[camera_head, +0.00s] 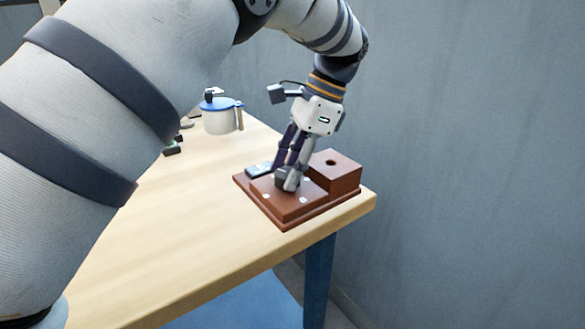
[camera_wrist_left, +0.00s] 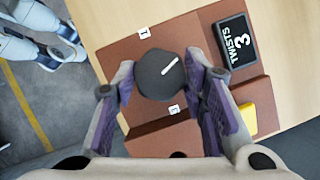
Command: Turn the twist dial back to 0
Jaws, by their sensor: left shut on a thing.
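The twist dial (camera_wrist_left: 158,80) is a dark grey knob with a white pointer line, on a brown wooden box (camera_wrist_left: 125,55). In the left wrist view its line points to the upper right. Small white labels (camera_wrist_left: 144,32) sit around it; I cannot read them surely. A black display (camera_wrist_left: 237,42) beside it reads "TWISTS 3". My left gripper (camera_wrist_left: 160,88) has its purple-padded fingers on both sides of the dial, shut on it. In the head view the gripper (camera_head: 286,182) reaches down onto the box (camera_head: 290,208), partly hiding the dial. My right gripper is not in view.
A taller brown block with a hole (camera_head: 338,172) stands on the same base, near the table's right corner. A white pot with blue lid (camera_head: 221,119) stands further back. The wooden table (camera_head: 190,220) is clear at front left.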

